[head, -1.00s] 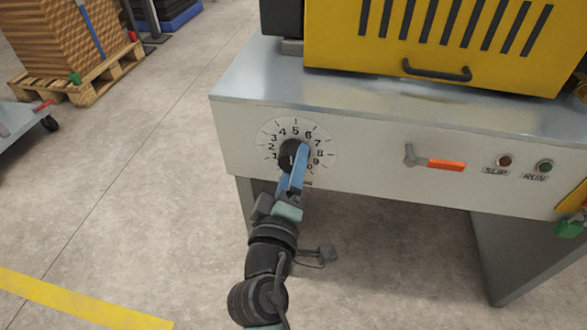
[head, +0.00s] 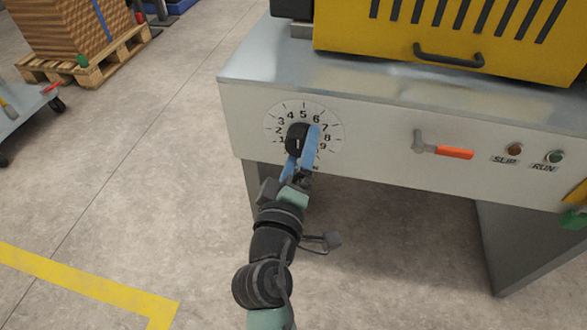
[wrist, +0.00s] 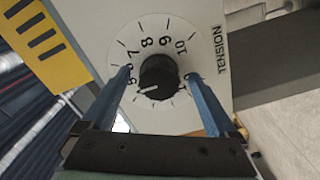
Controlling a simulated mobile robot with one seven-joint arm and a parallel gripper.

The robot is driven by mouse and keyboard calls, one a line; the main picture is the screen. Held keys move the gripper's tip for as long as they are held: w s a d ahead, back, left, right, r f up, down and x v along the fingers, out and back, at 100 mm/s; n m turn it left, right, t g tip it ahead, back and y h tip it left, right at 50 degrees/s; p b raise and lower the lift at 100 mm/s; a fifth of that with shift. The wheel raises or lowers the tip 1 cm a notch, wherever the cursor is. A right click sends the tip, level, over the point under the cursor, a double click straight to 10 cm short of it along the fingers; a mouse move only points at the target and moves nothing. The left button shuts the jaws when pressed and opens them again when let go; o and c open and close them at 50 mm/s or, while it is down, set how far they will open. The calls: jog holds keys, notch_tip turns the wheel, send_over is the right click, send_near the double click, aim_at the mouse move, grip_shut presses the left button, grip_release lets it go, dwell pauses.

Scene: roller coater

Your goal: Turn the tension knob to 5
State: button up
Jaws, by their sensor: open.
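The tension knob (head: 297,138) is black and round, on a white dial numbered up to 10 on the machine's front panel. In the wrist view the knob (wrist: 158,77) sits between the two blue fingers of my gripper (wrist: 160,101), with a visible gap on each side. Its white mark points to the lower left there; the number it meets is hard to read beside the left finger. One finger covers part of the right side of the dial.
An orange-handled lever (head: 442,149) sits to the right on the same panel, with the SLIP (head: 514,149) and RUN (head: 555,156) indicators beyond it. A yellow cover (head: 440,30) stands above.

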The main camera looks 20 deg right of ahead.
jog(key=p+v, duration=0.1)
jog(key=v, duration=1.1)
jog(key=shift+s+a+p, duration=0.2)
jog(key=shift+s+p, duration=0.05)
jog(key=shift+p, duration=0.05)
